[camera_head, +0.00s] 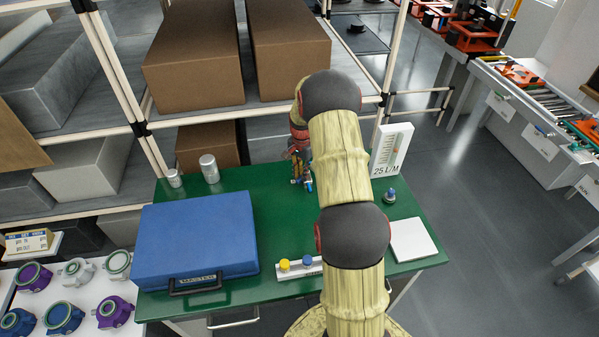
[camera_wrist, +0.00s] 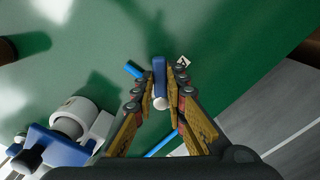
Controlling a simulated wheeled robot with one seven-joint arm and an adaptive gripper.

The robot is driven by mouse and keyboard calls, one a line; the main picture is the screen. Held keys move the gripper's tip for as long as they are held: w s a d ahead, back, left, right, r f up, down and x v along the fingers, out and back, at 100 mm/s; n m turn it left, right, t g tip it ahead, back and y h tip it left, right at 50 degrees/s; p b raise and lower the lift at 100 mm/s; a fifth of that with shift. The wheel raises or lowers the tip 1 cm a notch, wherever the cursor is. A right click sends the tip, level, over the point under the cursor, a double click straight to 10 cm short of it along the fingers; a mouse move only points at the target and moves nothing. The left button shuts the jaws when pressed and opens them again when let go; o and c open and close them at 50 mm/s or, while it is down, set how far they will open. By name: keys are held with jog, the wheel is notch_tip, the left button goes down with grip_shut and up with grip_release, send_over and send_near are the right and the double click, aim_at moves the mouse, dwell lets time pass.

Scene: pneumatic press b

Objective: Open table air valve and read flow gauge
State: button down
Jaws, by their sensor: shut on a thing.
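My gripper (camera_head: 302,178) is at the back edge of the green table, mostly seen from behind my arm in the head view. In the wrist view my gripper (camera_wrist: 161,88) is shut on a slim blue valve handle (camera_wrist: 160,66), with a white rounded end between the fingers. Blue tubing (camera_wrist: 133,70) lies on either side of it; the valve body is largely hidden by the fingers. The flow gauge (camera_head: 391,148), a white upright panel with a scale and "25 L/M" below, stands right of my arm. Its fine marks are too small to read.
A blue case (camera_head: 195,232) fills the table's left side. Two metal cylinders (camera_head: 209,169) stand behind it. A strip with yellow and blue knobs (camera_head: 298,267), a blue-topped fitting (camera_head: 389,197) and a white plate (camera_head: 413,240) are nearer. Shelves with brown boxes (camera_head: 195,60) stand behind.

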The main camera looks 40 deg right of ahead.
jog(key=n, duration=0.1)
jog(key=s+n, duration=0.1)
jog(key=n, duration=0.2)
jog(key=shift+s+d+r+n+p, duration=0.1)
jog(key=shift+s+d+n+p, duration=0.05)
jog(key=shift+d+n+p, duration=0.15)
jog(key=shift+s+d+n, duration=0.2)
jog(key=shift+n, duration=0.65)
jog(key=shift+s+d+n, duration=0.15)
jog(key=shift+n, duration=0.75)
jog(key=shift+s+d+n, duration=0.2)
jog(key=shift+n, duration=0.65)
jog(key=c, duration=1.8)
grip_release()
notch_tip(320, 180, up, 12)
